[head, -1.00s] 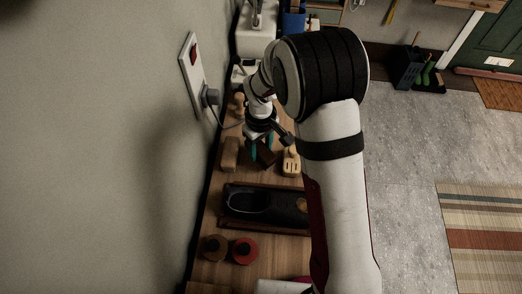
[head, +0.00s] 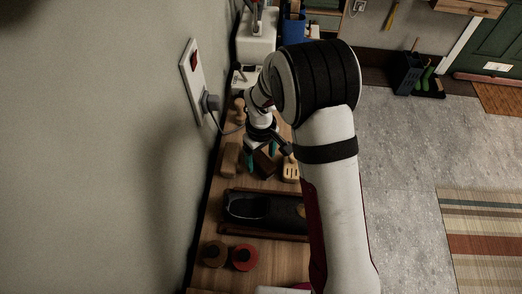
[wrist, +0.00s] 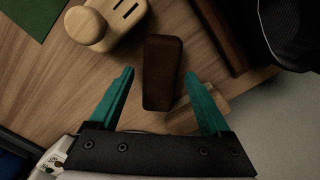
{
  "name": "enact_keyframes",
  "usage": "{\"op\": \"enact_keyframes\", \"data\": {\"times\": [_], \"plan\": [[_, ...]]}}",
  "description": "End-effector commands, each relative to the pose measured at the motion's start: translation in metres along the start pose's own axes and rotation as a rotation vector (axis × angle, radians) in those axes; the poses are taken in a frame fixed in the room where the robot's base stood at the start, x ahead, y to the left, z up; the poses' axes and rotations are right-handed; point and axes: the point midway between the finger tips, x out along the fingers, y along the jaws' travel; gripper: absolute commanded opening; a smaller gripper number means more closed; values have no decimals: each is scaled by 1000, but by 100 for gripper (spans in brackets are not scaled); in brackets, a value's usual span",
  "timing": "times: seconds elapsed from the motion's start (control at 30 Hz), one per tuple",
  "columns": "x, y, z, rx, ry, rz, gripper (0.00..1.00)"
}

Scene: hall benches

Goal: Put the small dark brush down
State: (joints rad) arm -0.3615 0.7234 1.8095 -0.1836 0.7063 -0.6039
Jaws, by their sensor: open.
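The small dark brush (wrist: 162,72), a dark brown block, is on the wooden bench top between my fingers in the wrist view. A gap shows on each side of it, so neither teal finger touches it. My gripper (wrist: 160,77) is open around it. In the head view the brush (head: 263,163) shows just below my gripper (head: 261,155), partly hidden by the fingers and wrist. I cannot tell its exact contact with the bench from there.
A slotted wooden piece (head: 290,170) is close on the right, a wooden block (head: 230,158) on the left. A tray (head: 227,225) with a black shoe (head: 246,207) lies nearer. The wall borders the left.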

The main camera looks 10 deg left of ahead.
Motion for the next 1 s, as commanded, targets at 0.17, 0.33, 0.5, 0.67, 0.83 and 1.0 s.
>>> {"op": "enact_keyframes", "data": {"times": [0.17,0.33,0.5,0.67,0.83,1.0], "plan": [[-49,1,-2,0,7,3,82],[-92,0,-1,1,5,1,82],[-112,0,0,0,2,0,82],[-119,0,5,22,2,-3,82],[-176,-9,93,417,15,-45,82],[-202,-59,205,959,15,-121,82]]}}
